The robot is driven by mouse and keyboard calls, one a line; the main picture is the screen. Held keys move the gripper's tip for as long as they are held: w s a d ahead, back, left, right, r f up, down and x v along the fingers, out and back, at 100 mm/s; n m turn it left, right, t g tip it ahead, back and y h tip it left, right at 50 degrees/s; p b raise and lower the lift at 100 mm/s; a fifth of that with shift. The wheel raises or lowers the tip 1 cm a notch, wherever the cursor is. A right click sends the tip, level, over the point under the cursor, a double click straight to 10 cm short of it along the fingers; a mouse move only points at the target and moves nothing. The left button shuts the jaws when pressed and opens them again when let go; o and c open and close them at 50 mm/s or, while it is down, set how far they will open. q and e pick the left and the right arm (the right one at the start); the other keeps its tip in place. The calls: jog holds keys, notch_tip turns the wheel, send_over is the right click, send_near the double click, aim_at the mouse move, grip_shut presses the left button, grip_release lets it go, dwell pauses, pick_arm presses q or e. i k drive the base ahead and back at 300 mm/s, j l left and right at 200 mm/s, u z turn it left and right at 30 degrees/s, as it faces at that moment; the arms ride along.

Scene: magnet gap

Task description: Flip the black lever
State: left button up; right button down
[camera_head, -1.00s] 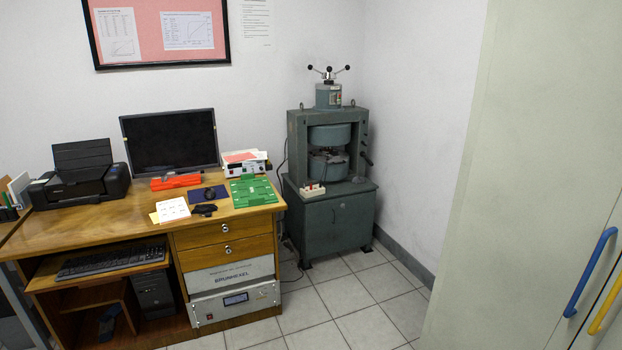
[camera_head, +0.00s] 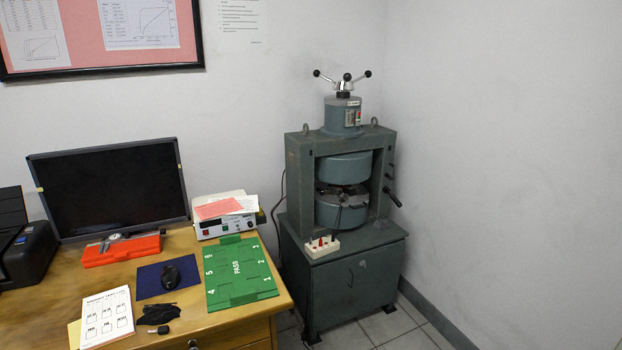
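A grey-green electromagnet machine (camera_head: 302,160) stands on a matching cabinet in the corner. A black lever (camera_head: 392,196) sticks out from the right side of its frame, pointing down and to the right. Smaller dark knobs show above it on the same side. A three-armed handle with black balls (camera_head: 347,77) sits on top. Neither of my grippers is in view.
A wooden desk (camera_head: 188,300) at the left holds a monitor (camera_head: 108,190), a green board (camera_head: 238,272), an orange case (camera_head: 122,250) and a white instrument (camera_head: 225,222). A white block with red plugs (camera_head: 321,247) stands on the cabinet's front edge. Tiled floor (camera_head: 405,330) shows in front of the cabinet.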

aim_at(395, 200)
jog(key=i+l, duration=1.95)
